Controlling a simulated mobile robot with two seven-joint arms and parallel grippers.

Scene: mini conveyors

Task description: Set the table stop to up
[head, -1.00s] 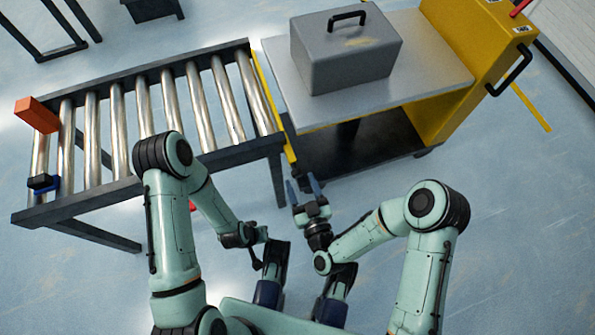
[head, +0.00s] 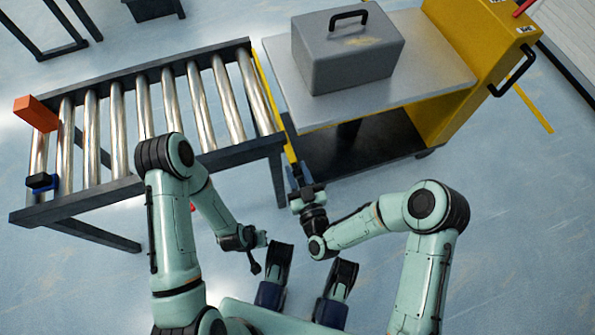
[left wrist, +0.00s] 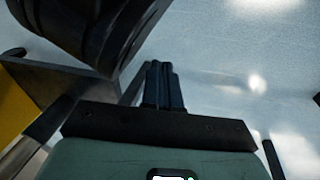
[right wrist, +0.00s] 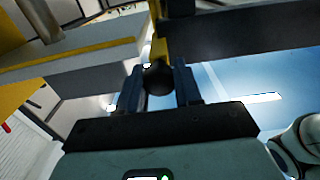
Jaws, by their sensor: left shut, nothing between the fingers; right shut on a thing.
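The table stop is a long yellow bar (head: 265,88) along the conveyor's right end, beside the cart. Its yellow lever (right wrist: 160,48) ends in a round black knob (right wrist: 158,79). My right gripper (head: 299,174) is at the lever's near end, and its fingers are shut on the knob in the right wrist view (right wrist: 160,84). My left gripper (head: 262,239) is low in front of the conveyor, shut and empty, as the left wrist view shows (left wrist: 161,80). The fingers partly hide the knob in the head view.
The roller conveyor (head: 155,172) fills the left, with an orange block (head: 36,112) at its far-left end. A yellow cart (head: 462,68) with a grey top (head: 430,80) carries a grey box (head: 348,55). Open floor lies at the right.

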